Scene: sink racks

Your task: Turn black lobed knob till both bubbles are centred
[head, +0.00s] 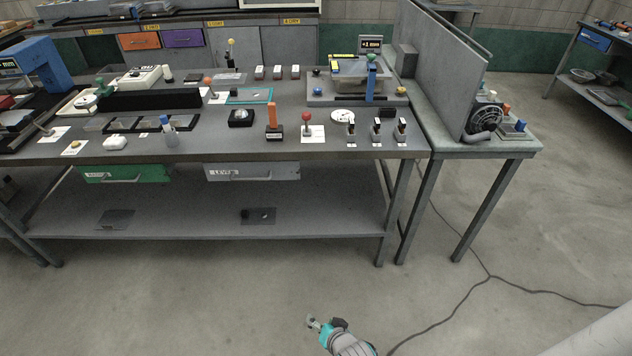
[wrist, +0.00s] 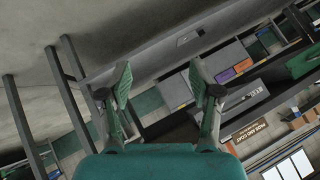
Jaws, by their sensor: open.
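A raised grey levelling plate (head: 330,101) stands at the back right of the workbench, with a clear box (head: 352,70) on it. A blue knob (head: 317,90) sits at its left front corner and a yellow knob (head: 400,90) at its right. A black lobed knob cannot be made out surely; small dark shapes near the plate are too small to tell. No bubbles can be read. My gripper (head: 318,322) is out over the floor in front of the bench, far from the plate. In the wrist view my gripper (wrist: 160,78) is open, with nothing between its green-padded fingers.
The grey workbench (head: 240,146) carries several levers, small switches (head: 376,132) along its front right edge and a white dial (head: 342,114). A tall grey panel (head: 455,65) rises right of the plate. A cable (head: 460,305) lies on the otherwise clear floor.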

